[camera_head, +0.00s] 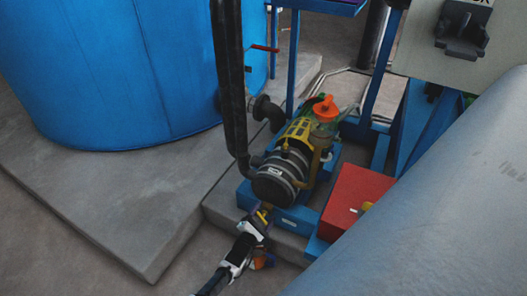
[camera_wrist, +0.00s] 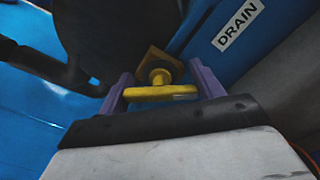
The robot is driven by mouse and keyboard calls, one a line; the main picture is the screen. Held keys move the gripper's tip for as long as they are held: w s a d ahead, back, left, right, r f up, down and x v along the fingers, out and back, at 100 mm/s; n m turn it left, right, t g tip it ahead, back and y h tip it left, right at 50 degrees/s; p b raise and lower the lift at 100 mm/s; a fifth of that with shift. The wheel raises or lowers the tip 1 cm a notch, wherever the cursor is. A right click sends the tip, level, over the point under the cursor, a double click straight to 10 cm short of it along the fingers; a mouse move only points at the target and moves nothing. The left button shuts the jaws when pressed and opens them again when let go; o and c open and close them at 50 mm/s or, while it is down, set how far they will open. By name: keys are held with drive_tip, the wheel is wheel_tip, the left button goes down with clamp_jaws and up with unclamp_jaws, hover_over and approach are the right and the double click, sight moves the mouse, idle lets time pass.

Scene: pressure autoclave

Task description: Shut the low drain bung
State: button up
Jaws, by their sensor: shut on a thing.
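The low drain bung (camera_wrist: 160,92) has a yellow T-shaped handle on a short stem, with a brownish square plate or fitting behind it. My gripper (camera_wrist: 160,76) has its purple fingers at the two ends of the handle's crossbar and is shut on it. A white DRAIN label (camera_wrist: 238,24) sits on the blue surface at the upper right in the wrist view. In the head view my gripper (camera_head: 263,213) is low in front of the dark round end of the pump (camera_head: 275,180). Little of the bung shows there.
A red box (camera_head: 348,198) stands right of the pump on a blue frame. A large blue tank (camera_head: 120,70) is at the left, and dark vertical pipes (camera_head: 231,80) rise beside the pump. A big grey cylinder (camera_head: 440,210) fills the lower right. Floor is clear at the lower left.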

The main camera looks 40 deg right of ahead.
drive_tip(key=o, duration=1)
drive_tip(key=shift+s+a+r+p, duration=0.15)
drive_tip(key=shift+a+p, duration=0.15)
drive_tip(key=shift+a, duration=0.2)
drive_tip(key=p+v, duration=0.3)
drive_tip(key=v, duration=0.9)
drive_tip(key=shift+s+a, duration=0.25)
drive_tip(key=shift+a, duration=0.1)
drive_tip(key=shift+c, duration=0.2)
